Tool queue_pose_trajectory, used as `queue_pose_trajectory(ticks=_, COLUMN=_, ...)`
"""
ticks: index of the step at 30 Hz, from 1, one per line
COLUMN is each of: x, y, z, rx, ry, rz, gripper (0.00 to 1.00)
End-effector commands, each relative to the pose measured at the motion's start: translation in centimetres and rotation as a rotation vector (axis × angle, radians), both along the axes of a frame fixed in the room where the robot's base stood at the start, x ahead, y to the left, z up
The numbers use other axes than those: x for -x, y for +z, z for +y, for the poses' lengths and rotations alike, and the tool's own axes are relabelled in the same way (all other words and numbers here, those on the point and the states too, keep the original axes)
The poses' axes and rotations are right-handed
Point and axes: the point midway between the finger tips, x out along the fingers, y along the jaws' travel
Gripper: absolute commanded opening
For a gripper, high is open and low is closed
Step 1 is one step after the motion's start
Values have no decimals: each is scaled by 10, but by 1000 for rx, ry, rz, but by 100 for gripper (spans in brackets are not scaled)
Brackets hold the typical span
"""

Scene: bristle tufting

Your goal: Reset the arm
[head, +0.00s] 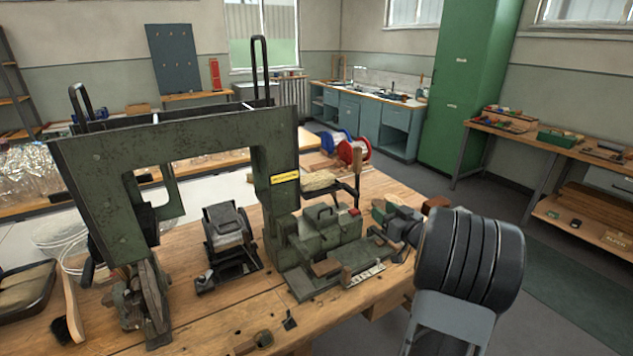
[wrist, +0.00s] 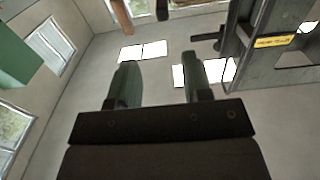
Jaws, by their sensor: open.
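My gripper (wrist: 160,68) shows in the wrist view with its two green fingers apart and nothing between them. In the head view the large black ribbed part at the right looks like my own arm, and it partly hides the bench's right end. The dark green machine (head: 170,140) with a yellow label stands on the wooden workbench (head: 240,310). Part of this machine (wrist: 265,65) also shows at the right of the wrist view, apart from my fingers.
A green block-like fixture (head: 320,240) and a small dark device (head: 228,235) sit on the bench. A brush (head: 70,310) lies at the front left. Red and blue spools (head: 345,150) stand behind.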

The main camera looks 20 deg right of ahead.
Motion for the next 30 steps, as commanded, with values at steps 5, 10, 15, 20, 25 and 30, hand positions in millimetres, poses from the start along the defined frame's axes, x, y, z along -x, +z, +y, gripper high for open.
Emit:
queue_pose_trajectory(ticks=5, x=0, y=-2, z=-1, rx=24, ry=-8, rz=8, gripper=45)
queue_pose_trajectory(ticks=10, x=3, y=-29, z=-31, rx=93, ry=-178, rz=144, gripper=45)
queue_pose_trajectory(ticks=15, x=38, y=-71, z=-67, rx=120, ry=-495, rz=451, gripper=45)
queue_pose_trajectory(ticks=20, x=74, y=-82, z=-35, rx=95, ry=-652, rz=778, gripper=45)
queue_pose_trajectory(ticks=25, x=115, y=-76, z=60, rx=16, ry=-614, rz=1118, gripper=45)
queue_pose_trajectory(ticks=30, x=156, y=-56, z=172, rx=-41, ry=-408, rz=1344, gripper=45)
